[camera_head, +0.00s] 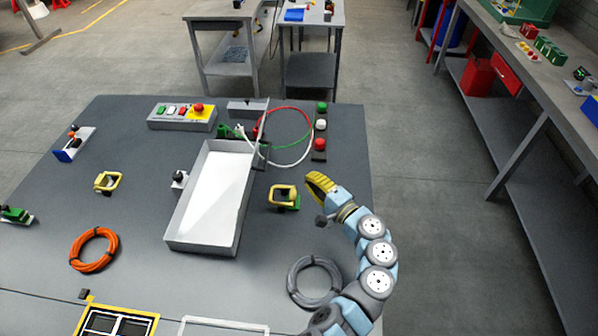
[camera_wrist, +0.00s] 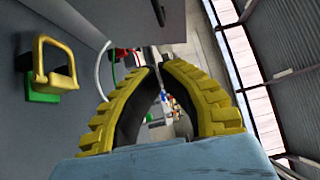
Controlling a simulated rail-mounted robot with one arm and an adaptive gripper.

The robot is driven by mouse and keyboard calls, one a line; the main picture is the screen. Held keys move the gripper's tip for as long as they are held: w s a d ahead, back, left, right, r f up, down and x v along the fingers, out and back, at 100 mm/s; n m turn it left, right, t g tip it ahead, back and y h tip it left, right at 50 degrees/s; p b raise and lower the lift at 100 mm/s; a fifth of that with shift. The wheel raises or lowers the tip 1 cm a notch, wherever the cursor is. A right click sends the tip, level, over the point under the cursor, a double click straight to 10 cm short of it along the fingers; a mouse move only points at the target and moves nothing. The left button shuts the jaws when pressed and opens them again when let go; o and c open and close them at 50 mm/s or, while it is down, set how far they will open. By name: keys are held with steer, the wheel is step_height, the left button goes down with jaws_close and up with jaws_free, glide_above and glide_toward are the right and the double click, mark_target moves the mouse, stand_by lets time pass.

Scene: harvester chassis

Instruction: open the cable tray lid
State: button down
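The cable tray (camera_head: 180,238) is a long pale grey box in the middle of the panel in the head view. It shows raised walls around a bright white inner face. I cannot make out a separate lid. A small dark knob on a pale mount (camera_head: 179,178) sits at its left side. My gripper (camera_head: 312,180) is to the right of the tray, apart from it. In the wrist view its yellow ribbed fingers (camera_wrist: 158,66) come together at the tips with nothing held between them. A yellow handle on a green base (camera_head: 284,196) lies between gripper and tray; it also shows in the wrist view (camera_wrist: 42,62).
Red, green and white cables (camera_head: 300,122) loop behind the tray beside a strip of coloured buttons (camera_head: 320,125). A button box (camera_head: 182,117) stands at the back left. An orange coil (camera_head: 94,250) and a grey coil (camera_head: 314,281) lie in front. A workbench (camera_head: 545,105) is far right.

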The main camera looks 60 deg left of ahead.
steer(key=s+a+p, duration=0.1)
steer(key=s+a, duration=0.3)
steer(key=a, duration=0.7)
steer(key=shift+s+r, duration=0.2)
steer(key=shift+s, duration=0.05)
steer(key=shift+r, duration=0.1)
